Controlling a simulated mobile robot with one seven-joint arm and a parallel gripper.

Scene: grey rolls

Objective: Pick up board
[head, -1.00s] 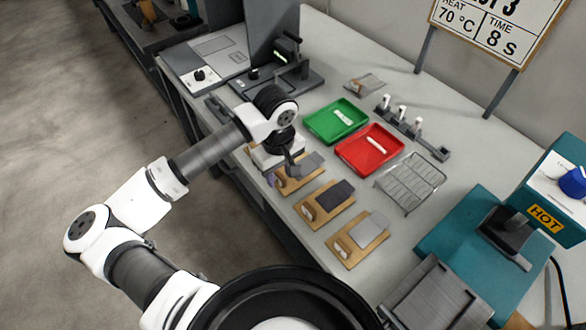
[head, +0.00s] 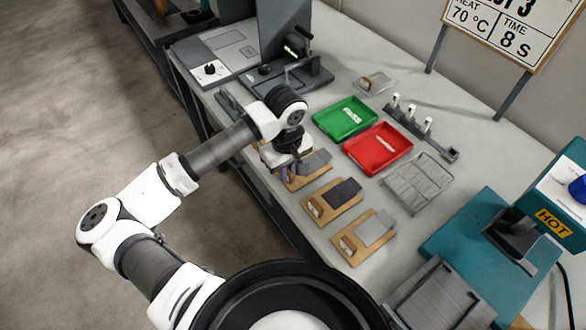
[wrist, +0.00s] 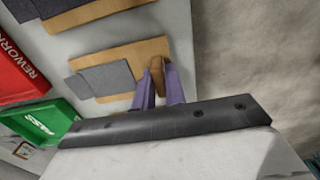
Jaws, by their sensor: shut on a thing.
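Three wooden boards lie in a row along the table's front edge, each with a flat grey piece on it. My gripper (wrist: 161,88) is at the handle end of the farthest board (wrist: 122,53), which also shows in the head view (head: 309,181). Its purple fingers are shut on the small wooden handle (wrist: 157,72) of that board. A grey piece (wrist: 98,82) lies on the board. In the head view my gripper (head: 287,173) partly covers the handle end. I cannot tell whether the board is off the table. The middle board (head: 320,213) and nearest board (head: 352,251) are apart from my gripper.
A green tray (head: 329,121) and a red tray (head: 364,152) stand behind the boards. A wire rack (head: 418,184) is to their right. A teal hot machine (head: 470,235) stands at the right and a grey press (head: 290,75) at the back left.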

